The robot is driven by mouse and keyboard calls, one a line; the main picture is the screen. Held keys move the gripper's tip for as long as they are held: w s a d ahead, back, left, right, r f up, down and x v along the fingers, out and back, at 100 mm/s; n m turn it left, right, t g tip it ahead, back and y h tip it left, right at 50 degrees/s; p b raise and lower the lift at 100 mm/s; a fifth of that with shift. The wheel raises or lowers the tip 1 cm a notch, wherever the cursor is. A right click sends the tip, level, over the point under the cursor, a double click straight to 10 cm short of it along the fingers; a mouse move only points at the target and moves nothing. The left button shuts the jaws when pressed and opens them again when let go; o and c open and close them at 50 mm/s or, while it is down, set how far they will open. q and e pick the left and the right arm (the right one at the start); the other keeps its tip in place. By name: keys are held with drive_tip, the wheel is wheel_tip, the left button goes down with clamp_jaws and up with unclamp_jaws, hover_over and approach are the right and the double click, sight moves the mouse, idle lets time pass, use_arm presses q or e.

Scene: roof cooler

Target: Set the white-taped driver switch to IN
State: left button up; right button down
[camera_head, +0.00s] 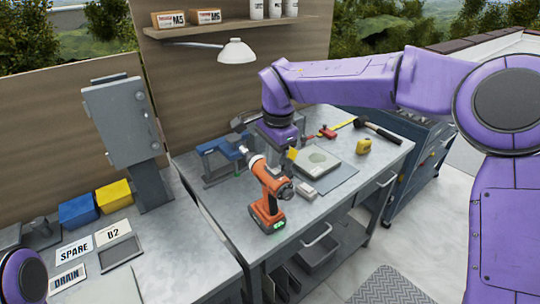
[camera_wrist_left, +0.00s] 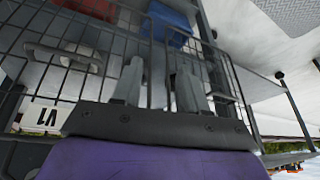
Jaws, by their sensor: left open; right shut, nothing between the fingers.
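An orange and dark grey cordless driver (camera_head: 266,198) stands upright on the grey workbench, with a green-lit base and its nose toward the back left. Its white-taped switch is too small to make out. My right gripper (camera_head: 283,152) reaches down just behind the driver's upper right side, shut and empty. Its fingertips are partly hidden, and I cannot tell whether they touch the driver. My left gripper (camera_wrist_left: 160,82) is open and empty over a wire rack in the left wrist view. Only a purple part of my left arm shows at the head view's lower left.
A grey flat device (camera_head: 317,162), a yellow tape measure (camera_head: 363,146) and a hammer (camera_head: 380,130) lie to the right. Blue (camera_head: 78,210) and yellow (camera_head: 113,196) bins stand left. The bench's front is clear.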

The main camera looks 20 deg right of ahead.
drive_tip(key=shift+f, duration=0.15)
drive_tip(key=r+p, duration=0.1)
drive_tip(key=p, duration=0.1)
drive_tip(key=r+p, duration=0.1)
drive_tip(key=r, duration=0.1)
drive_tip(key=r+p, duration=0.2)
drive_tip(key=shift+w+a+p, duration=0.1)
drive_tip(key=shift+w+p, duration=0.15)
drive_tip(key=shift+p, duration=0.1)
wheel_tip(320, 180, up, 9)
drive_tip(key=w+b, duration=0.1)
drive_tip(key=shift+a, duration=0.15)
drive_tip(key=shift+w, duration=0.15)
